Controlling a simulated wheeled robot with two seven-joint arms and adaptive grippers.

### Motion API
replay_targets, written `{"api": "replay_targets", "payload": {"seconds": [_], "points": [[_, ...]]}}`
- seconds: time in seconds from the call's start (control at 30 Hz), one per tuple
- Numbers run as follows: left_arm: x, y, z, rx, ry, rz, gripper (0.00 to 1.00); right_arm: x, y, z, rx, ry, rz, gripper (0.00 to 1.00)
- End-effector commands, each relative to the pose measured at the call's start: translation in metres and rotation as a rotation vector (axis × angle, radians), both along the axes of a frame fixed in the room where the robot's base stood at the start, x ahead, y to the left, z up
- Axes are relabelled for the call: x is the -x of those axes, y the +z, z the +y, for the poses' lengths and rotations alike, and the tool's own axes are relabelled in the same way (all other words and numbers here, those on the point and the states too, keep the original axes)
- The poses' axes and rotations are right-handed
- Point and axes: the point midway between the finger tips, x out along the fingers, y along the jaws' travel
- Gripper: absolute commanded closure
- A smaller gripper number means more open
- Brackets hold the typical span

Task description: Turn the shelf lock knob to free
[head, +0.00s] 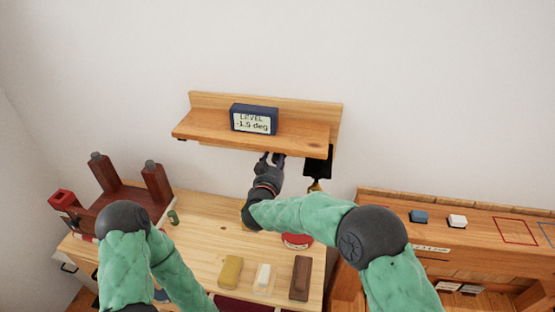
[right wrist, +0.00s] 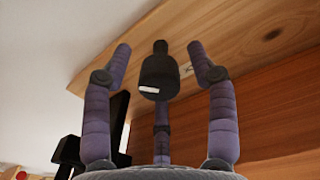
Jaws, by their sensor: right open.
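The wooden shelf (head: 290,139) is on the wall, with a blue level display (head: 254,118) on it reading "LEVEL -1.5 deg". My right gripper (head: 271,157) is just under the shelf's front edge, fingers pointing up. In the right wrist view, a dark knob-like piece with a short white mark (right wrist: 159,75) sits between the spread purple fingers, below the shelf's underside (right wrist: 235,50). The fingers are open, with gaps on both sides of the piece. A third finger is partly hidden behind it. The knob cannot be made out in the head view. My left gripper is out of view.
A black bracket (head: 318,162) hangs under the shelf's right end. The desk below holds a dark red wooden stand (head: 125,196), several blocks (head: 231,272) and a red round item (head: 297,241). A wooden bench (head: 450,236) stands at right. The wall above the shelf is clear.

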Motion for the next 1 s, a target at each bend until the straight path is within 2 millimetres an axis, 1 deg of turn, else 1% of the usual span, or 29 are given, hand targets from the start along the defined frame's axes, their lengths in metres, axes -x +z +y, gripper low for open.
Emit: {"api": "replay_targets", "payload": {"seconds": [0.13,0.4,0.43,0.47,0.5,0.57,0.6,0.63,0.87,1.0], "points": [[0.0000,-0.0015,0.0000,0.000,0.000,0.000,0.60,-0.0074,-0.0003,-0.0022,0.001,-0.001,0.000,0.42],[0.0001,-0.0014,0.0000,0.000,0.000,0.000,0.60,-0.0084,0.0001,-0.0023,0.001,0.000,0.000,0.42],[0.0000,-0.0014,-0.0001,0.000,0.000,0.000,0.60,-0.0084,0.0001,-0.0023,0.001,0.000,0.000,0.47],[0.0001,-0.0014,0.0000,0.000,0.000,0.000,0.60,-0.0083,0.0001,-0.0023,0.001,0.000,0.000,0.56],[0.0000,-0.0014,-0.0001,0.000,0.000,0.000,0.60,-0.0083,0.0001,-0.0023,0.000,0.000,0.000,0.67],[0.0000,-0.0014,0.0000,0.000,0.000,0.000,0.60,-0.0082,0.0001,-0.0023,0.000,0.000,0.000,0.84],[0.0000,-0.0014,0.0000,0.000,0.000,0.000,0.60,-0.0082,0.0001,-0.0022,0.000,0.000,0.000,0.95],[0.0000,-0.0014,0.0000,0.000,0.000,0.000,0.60,-0.0082,0.0001,-0.0022,0.000,0.000,0.000,0.99],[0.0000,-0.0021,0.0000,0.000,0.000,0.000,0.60,-0.0082,-0.0001,-0.0022,-0.007,0.000,-0.002,0.99],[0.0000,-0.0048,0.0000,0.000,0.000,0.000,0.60,-0.0082,-0.0004,-0.0022,-0.038,0.000,-0.008,0.99]]}}
